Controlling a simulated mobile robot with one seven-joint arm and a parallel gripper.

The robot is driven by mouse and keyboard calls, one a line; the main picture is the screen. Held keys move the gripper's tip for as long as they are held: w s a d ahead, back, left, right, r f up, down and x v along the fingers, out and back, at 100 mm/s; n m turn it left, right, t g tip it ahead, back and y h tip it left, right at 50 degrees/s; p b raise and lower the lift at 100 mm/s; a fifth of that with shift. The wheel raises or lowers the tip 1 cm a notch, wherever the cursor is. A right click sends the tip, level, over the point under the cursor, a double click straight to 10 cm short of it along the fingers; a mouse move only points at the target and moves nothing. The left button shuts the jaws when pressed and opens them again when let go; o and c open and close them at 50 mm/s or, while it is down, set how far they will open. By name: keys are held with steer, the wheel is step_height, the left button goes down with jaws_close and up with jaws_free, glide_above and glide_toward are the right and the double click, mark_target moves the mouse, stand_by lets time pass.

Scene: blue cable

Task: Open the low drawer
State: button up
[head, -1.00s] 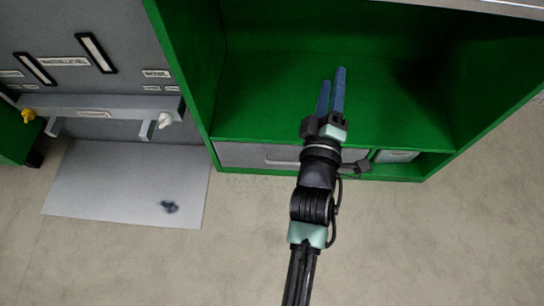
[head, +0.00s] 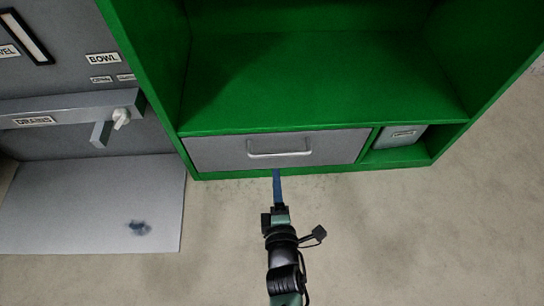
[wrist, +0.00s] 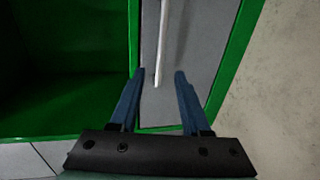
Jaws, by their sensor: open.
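The low drawer (head: 219,153) is a grey front at the bottom of the green cabinet, flush with its frame and shut. Its pale bar handle (head: 280,147) runs across the upper middle of the front. My gripper (head: 276,172) is just in front of and below the handle. In the wrist view the drawer front (wrist: 197,52) stands upright in the picture, and the end of the handle (wrist: 158,78) shows between the blue fingers of my open gripper (wrist: 160,74). The fingers appear apart from the handle.
The green cabinet (head: 300,85) has an empty open shelf above the drawer. A small grey bin (head: 400,136) sits in the compartment to the right. A grey panel with a white knob (head: 121,117) and a floor mat (head: 80,215) are at left. The floor in front is clear.

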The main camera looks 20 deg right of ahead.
mark_target(274, 155)
steer(key=b+x, duration=0.3)
steer(key=x, duration=0.7)
steer(key=shift+b, duration=0.4)
jaws_close()
stand_by(0.8)
